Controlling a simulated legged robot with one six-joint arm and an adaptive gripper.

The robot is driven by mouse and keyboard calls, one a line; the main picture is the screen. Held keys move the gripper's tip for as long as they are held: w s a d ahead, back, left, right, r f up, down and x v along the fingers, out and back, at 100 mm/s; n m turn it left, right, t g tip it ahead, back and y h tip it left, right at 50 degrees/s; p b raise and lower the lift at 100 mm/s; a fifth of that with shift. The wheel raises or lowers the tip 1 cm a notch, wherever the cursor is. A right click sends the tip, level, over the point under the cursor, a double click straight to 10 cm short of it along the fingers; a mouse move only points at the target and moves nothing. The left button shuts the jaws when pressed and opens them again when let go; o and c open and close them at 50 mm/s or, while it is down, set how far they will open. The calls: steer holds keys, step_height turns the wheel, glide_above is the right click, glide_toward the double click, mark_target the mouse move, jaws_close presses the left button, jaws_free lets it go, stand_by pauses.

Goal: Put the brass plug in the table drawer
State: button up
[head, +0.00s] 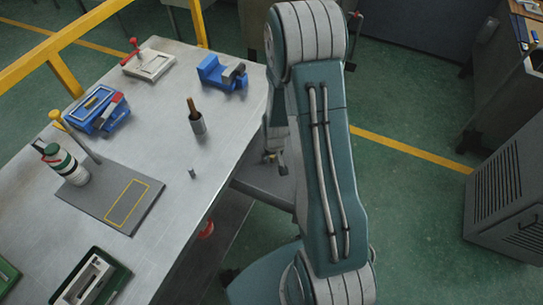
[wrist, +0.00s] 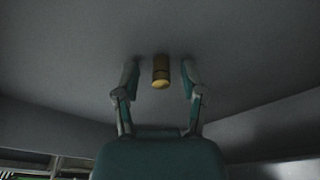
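The brass plug (wrist: 160,72) is a short gold-brown cylinder in the wrist view. It lies between the two fingertips of my gripper (wrist: 160,80), with a gap on each side. My gripper is open and does not touch the plug. Dark grey surfaces surround the plug, and a wall-like edge runs below them; I cannot tell for certain that this is the drawer's inside. In the head view, a grey drawer-like part (head: 262,186) juts out from the table's right side, partly hidden by my arm. The plug does not show in the head view.
A grey cabinet (head: 510,195) stands right. Green floor between is clear.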

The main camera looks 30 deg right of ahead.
steer(key=shift+d, duration=0.1)
steer(key=shift+r, duration=0.1)
step_height(320, 180, up, 12)
steer(key=s, duration=0.2)
step_height(320, 180, up, 14)
steer(key=r+t, duration=0.1)
steer(key=t, duration=0.1)
glide_above(274, 165)
steer(key=s+a, duration=0.5)
steer(key=a, duration=0.1)
steer(key=s+a+r+n+t, duration=0.1)
steer(key=s+a+r, duration=0.2)
steer(key=s+r, duration=0.5)
steer(key=s, duration=0.3)
steer(key=shift+s+a+r+t, duration=0.25)
steer(key=shift+a+t, duration=0.15)
